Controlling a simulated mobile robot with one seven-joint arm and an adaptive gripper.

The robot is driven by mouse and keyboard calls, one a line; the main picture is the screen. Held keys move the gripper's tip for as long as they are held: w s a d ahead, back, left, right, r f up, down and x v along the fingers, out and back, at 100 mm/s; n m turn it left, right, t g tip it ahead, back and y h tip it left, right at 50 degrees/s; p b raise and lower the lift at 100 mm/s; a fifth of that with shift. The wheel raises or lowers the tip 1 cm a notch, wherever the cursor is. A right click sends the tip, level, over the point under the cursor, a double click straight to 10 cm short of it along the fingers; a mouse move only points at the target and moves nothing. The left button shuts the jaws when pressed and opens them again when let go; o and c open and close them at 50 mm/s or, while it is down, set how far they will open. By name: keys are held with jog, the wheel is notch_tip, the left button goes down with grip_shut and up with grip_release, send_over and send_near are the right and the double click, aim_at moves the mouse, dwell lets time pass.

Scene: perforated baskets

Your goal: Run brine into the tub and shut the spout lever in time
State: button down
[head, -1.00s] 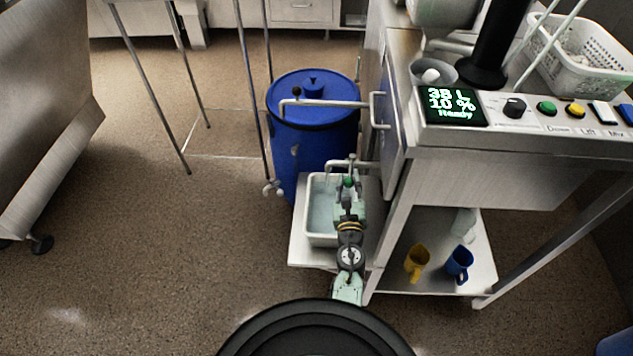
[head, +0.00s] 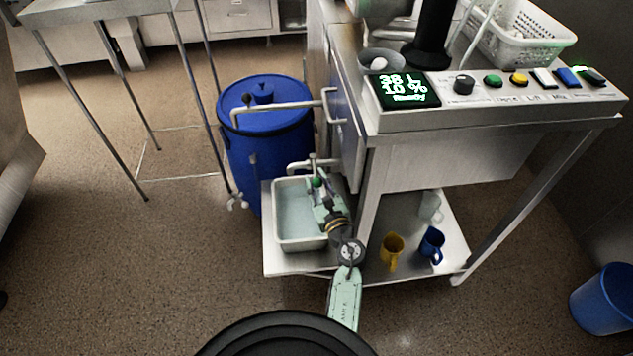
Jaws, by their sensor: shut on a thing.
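The white tub (head: 275,232) stands on a low shelf at the left side of the steel unit and holds pale bluish liquid. The spout (head: 298,167) is a bent metal pipe above the tub's back edge. My gripper (head: 317,186) is over the tub's right side, just below the spout, shut on what looks like the spout lever with its green knob. My gripper and wrist hide most of the lever and the spout's mouth, so I cannot tell whether liquid is running. The display (head: 404,91) reads 38 L, 10 % and Ready.
A blue lidded barrel (head: 262,130) stands behind the tub. A yellow mug (head: 391,252) and a blue mug (head: 431,246) are on the lower shelf to the right. A white perforated basket (head: 520,45) sits on top. A blue bin (head: 603,300) is at right; the left floor is open.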

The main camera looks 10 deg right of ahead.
jog(key=shift+s+d+f, duration=0.15)
jog(key=shift+s, duration=0.05)
jog(key=c, duration=1.3)
grip_release()
jog(key=shift+w+r, duration=0.1)
jog(key=shift+r, duration=0.1)
